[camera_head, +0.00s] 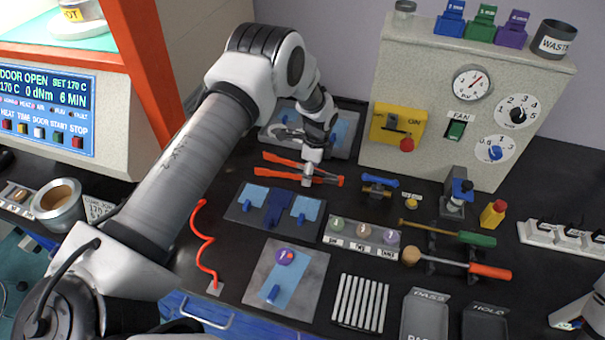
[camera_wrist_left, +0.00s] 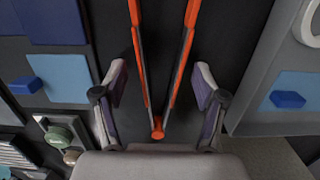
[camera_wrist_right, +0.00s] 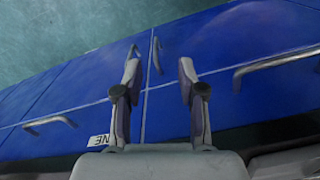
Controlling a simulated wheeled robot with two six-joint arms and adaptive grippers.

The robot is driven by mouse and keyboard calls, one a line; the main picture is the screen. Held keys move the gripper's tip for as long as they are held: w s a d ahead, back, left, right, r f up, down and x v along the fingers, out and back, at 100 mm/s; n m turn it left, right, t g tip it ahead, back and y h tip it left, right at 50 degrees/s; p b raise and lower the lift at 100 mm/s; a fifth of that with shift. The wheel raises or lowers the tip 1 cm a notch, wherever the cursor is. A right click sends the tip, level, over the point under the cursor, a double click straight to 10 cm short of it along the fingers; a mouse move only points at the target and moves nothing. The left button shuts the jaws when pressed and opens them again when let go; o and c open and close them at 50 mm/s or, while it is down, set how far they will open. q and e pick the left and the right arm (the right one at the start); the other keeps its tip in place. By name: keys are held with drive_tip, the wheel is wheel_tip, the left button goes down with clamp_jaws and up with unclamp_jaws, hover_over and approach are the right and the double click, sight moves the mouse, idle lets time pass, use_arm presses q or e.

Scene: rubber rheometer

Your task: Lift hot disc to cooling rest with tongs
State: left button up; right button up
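The orange-handled tongs (camera_head: 283,173) lie on the black bench. My left gripper (camera_head: 308,178) is over the tongs, pointing down. In the left wrist view my left gripper (camera_wrist_left: 158,95) is open, with the tongs (camera_wrist_left: 158,127) between its fingers; I see no contact. A purple disc (camera_head: 285,256) marked with a figure lies on a blue sheet on a grey plate (camera_head: 262,293). A pale ribbed rack (camera_head: 361,303), perhaps the cooling rest, stands right of it. My right gripper (camera_wrist_right: 158,85) is open and empty, facing blue drawer fronts.
A tray of small discs (camera_head: 362,236) sits mid-bench. Tools with green (camera_head: 477,239) and orange (camera_head: 490,271) handles lie to its right. Grey PASS (camera_head: 425,315) and HOLD (camera_head: 485,322) trays are at the front. A control box (camera_head: 440,120) stands behind. A red coiled cord (camera_head: 203,240) stands left.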

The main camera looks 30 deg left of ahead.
use_arm(q)
drive_tip(key=shift+w+f, duration=0.1)
drive_tip(key=c, duration=0.5)
drive_tip(key=shift+c, duration=0.2)
wheel_tip(320, 180, up, 12)
drive_tip(key=p, duration=0.7)
drive_tip(key=shift+p, duration=0.35)
